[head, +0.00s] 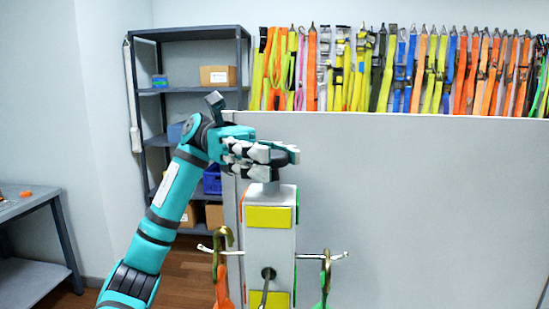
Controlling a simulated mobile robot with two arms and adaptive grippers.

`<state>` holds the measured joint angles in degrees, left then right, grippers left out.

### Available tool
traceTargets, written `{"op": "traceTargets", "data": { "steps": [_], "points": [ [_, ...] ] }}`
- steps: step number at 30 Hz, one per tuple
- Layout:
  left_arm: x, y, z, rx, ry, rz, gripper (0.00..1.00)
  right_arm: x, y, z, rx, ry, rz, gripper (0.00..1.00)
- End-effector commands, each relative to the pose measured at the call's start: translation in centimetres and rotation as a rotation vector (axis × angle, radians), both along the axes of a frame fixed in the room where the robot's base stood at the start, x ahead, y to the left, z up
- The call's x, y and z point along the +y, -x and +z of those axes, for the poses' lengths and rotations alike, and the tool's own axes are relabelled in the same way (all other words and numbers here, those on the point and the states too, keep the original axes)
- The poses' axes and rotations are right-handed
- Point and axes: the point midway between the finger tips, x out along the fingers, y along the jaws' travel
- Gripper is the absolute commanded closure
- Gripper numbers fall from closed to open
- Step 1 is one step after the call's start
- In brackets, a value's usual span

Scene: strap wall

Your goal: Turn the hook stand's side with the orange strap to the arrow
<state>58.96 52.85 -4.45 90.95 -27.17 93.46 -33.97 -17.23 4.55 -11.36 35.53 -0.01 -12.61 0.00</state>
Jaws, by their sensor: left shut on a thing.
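The hook stand (283,251) is an upright white post with yellow panels on the face toward me. An orange strap (222,291) hangs from its left hook by a brass-coloured hook. A green strap (324,295) hangs from its right hook. Another hook sticks out of the front face toward me. My left gripper (279,156) is at the top of the post, shut on the stand's dark top knob, which its fingers largely cover. No arrow shows in the head view. My right gripper is not in view.
A pale partition (420,210) stands behind the post, with many coloured straps (400,70) hanging above and behind it. A grey shelf unit (190,35) with boxes is at the back left. A grey table (28,203) is at the far left.

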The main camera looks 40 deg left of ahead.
Motion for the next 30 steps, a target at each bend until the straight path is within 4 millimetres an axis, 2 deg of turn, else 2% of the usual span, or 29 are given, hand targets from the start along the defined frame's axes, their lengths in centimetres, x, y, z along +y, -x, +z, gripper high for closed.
{"op": "traceTargets", "data": {
  "steps": [6,7,12,23,26,30],
  "points": [
    [0.2,0.0,0.5,-0.001,0.014,0.007,1.00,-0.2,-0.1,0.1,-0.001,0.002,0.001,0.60],
    [0.2,-0.1,0.5,-0.001,0.014,0.008,0.55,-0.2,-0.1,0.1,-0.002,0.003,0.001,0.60],
    [0.1,-0.1,0.4,-0.001,0.009,0.005,0.33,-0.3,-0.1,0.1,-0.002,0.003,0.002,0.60],
    [0.6,-0.2,0.2,0.000,0.005,0.004,0.33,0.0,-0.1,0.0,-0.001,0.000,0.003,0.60],
    [1.9,-0.5,0.2,-0.001,0.006,0.005,0.33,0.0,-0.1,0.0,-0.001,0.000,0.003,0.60],
    [4.8,-1.1,0.3,0.000,0.009,0.007,0.33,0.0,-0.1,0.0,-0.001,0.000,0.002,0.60]
  ]
}}
